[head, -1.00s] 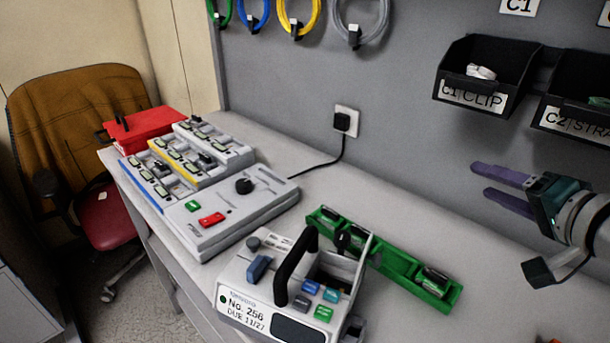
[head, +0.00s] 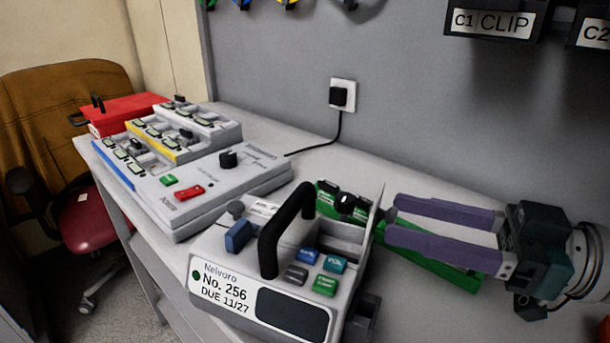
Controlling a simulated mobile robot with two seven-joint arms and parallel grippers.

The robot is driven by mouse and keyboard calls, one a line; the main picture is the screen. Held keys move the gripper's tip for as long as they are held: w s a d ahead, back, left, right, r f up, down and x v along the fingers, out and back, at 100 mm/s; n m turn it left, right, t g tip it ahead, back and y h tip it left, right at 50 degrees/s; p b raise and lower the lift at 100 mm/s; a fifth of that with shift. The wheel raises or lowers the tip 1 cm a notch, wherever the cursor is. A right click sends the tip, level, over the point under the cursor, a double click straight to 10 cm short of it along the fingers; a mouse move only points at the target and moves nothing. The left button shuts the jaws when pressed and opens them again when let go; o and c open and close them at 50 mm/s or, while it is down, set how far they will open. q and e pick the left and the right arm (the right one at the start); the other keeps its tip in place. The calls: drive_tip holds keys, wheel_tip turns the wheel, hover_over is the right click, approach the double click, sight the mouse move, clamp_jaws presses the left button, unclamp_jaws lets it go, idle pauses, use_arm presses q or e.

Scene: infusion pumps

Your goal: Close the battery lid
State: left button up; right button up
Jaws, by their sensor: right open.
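The infusion pump (head: 222,291), labelled No. 256, stands on the bench with its black handle up. Its battery lid (head: 373,232) stands raised at the pump's right side, a thin pale panel seen nearly edge-on. The battery compartment behind the handle is mostly hidden. My right gripper (head: 392,218) reaches in from the right, its two purple fingers apart and pointing left. The fingertips are close to the right face of the lid; I cannot tell whether they touch it. My left gripper is not in view.
A green battery tray (head: 440,263) lies behind the pump, partly under my right gripper. A grey charger station (head: 205,207) and a red box (head: 122,112) stand to the left. Labelled bins (head: 490,22) hang on the wall above. Bench space between charger and wall is mostly free.

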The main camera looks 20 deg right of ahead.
drive_tip(key=shift+w+a, duration=0.35)
drive_tip(key=shift+w, duration=0.05)
drive_tip(key=shift+c, duration=0.3)
clamp_jaws()
